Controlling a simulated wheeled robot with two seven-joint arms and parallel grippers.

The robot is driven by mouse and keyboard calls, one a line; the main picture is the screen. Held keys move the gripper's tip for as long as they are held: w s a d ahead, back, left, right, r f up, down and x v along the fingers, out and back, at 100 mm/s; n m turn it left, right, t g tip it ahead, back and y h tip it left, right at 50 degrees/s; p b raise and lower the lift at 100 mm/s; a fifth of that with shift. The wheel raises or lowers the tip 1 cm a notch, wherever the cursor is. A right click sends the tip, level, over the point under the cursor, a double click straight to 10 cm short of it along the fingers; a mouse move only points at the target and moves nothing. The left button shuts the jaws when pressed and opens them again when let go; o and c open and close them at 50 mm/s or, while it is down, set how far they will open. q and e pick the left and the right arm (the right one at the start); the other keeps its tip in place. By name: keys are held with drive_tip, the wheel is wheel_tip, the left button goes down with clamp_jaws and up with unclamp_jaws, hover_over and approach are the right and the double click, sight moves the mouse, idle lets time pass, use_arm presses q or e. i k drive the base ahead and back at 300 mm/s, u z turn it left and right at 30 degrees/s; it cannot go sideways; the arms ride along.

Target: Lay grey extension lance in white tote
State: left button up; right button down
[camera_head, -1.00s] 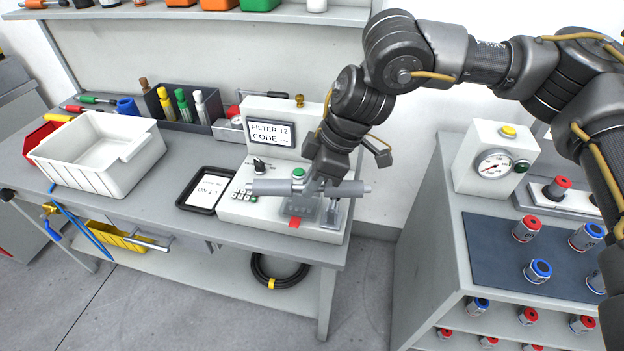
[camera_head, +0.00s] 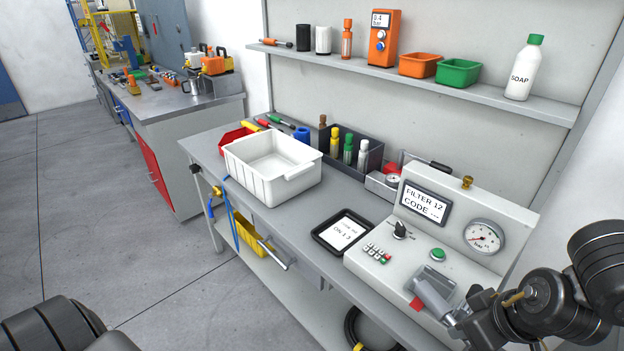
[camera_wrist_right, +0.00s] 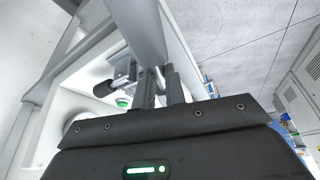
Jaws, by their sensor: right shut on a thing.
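The grey extension lance (camera_head: 434,301) is a smooth grey cylinder held over the front right of the white test unit. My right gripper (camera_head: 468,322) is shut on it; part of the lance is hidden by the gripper. In the right wrist view the lance (camera_wrist_right: 143,30) crosses the fingers (camera_wrist_right: 160,88) and runs out of the top of the picture. The white tote (camera_head: 250,182) stands on the bench to the left, well apart from the lance. Its visible inside looks empty. A dark arm link of mine shows at the lower left, but my left gripper is out of view.
Between tote and test unit (camera_head: 445,235) lies a black tray (camera_head: 318,238) with a card. Behind the tote stand a dark bin (camera_head: 372,160) of bottles and a blue ring (camera_head: 302,134). A shelf (camera_head: 450,95) overhangs behind.

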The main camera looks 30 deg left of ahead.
sight(268, 174)
drive_tip(key=u, duration=1.25)
drive_tip(key=i, duration=0.9)
drive_tip(key=u, duration=1.25)
